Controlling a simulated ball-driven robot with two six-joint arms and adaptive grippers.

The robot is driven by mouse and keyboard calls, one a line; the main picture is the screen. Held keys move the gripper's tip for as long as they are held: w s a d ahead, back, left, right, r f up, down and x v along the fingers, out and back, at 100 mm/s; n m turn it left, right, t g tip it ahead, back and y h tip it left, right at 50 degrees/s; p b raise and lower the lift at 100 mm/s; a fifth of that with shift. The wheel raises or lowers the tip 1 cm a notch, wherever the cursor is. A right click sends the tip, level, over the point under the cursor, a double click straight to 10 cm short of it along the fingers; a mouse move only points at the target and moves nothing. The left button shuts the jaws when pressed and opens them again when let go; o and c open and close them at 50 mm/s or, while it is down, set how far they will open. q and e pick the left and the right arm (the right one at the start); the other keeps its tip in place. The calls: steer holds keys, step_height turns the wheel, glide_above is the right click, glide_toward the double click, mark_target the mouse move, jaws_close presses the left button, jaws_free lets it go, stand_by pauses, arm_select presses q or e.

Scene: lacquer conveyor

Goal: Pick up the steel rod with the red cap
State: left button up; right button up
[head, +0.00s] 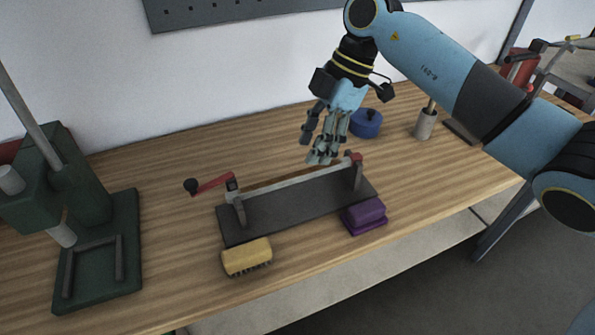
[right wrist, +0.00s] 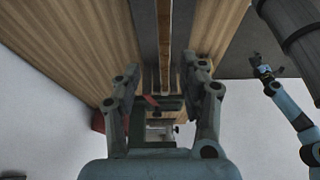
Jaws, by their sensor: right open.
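The steel rod (head: 300,181) lies across a dark stand (head: 300,213) with two uprights. Its red cap (head: 356,158) is at the right end, by the right upright. My right gripper (head: 323,150) is open and empty, with its fingers pointing down close to the rod, left of the cap. In the right wrist view my right gripper (right wrist: 160,75) shows its fingers apart, and a long thin strip runs between them; I cannot tell whether they touch the rod. My left gripper (right wrist: 263,73) is small in the right wrist view.
A red crank with a black knob (head: 191,186) sticks out at the stand's left end. A yellow brush (head: 246,257) and a purple block (head: 365,216) lie in front. A blue pot (head: 366,123) and a grey cylinder (head: 425,124) stand behind. A green press (head: 90,225) is at left.

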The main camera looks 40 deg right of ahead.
mark_target(301, 173)
steer(key=x, duration=0.2)
steer(key=p+x, duration=0.1)
steer(key=x, duration=0.1)
steer(key=shift+s+a+f, duration=0.2)
steer(key=shift+a, duration=0.15)
steer(key=shift+a+f, duration=0.15)
steer(key=shift+f, duration=0.2)
steer(key=shift+c, duration=0.2)
steer(key=c, duration=0.5)
arm_select(q)
steer(key=shift+w+r, duration=0.7)
steer(key=shift+w, duration=0.2)
arm_select(e)
jaws_close()
